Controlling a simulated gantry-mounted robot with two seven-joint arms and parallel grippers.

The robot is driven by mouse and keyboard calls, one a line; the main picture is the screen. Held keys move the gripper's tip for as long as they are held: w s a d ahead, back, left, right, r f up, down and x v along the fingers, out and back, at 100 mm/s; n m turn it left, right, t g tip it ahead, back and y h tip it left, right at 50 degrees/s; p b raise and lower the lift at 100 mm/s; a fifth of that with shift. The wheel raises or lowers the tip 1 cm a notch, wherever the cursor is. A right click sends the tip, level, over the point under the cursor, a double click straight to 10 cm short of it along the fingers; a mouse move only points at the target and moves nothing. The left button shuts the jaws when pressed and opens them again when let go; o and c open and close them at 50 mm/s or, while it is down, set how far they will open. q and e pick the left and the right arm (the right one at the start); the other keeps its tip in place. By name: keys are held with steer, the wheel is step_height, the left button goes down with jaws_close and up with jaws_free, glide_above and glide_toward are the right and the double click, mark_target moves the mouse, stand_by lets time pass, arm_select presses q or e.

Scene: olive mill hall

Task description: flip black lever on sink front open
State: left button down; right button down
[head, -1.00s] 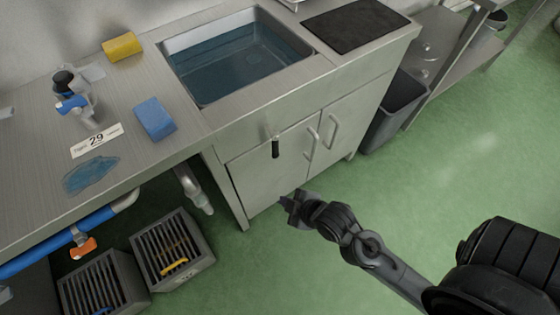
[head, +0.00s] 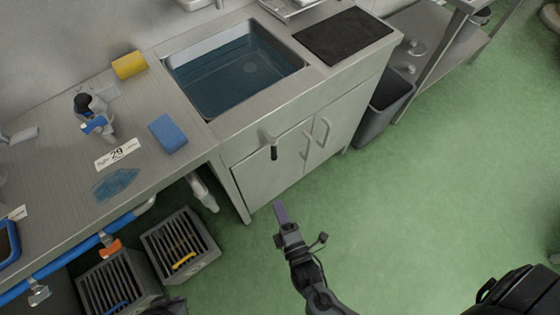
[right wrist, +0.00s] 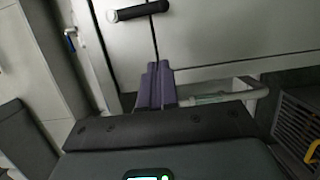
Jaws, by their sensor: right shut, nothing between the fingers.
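The black lever (head: 274,153) hangs down from a metal pivot on the grey sink front, below the basin and left of the door handles. In the right wrist view the black lever (right wrist: 138,11) lies across the top of the picture. My right gripper (head: 281,208) is shut and empty, its purple fingers together and pointing toward the cabinet. In the right wrist view its fingers (right wrist: 155,85) show below the lever, apart from it. A dark shape at the bottom edge of the head view may be my left gripper; its fingers are hidden.
The sink basin (head: 237,70) holds water. A grey bin (head: 381,108) stands right of the cabinet. Green floor in front is clear.

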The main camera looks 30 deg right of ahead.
steer(key=shift+w+d+r, duration=0.2)
steer(key=shift+d+r, duration=0.05)
steer(key=shift+r, duration=0.15)
steer(key=shift+w, duration=0.1)
steer(key=b, duration=0.4)
glide_toward(274, 150)
steer(key=w+a+f, duration=0.4)
steer(key=shift+w+d+r+b, duration=0.1)
steer(key=shift+w+d+b, duration=0.45)
steer(key=shift+w+d, duration=1)
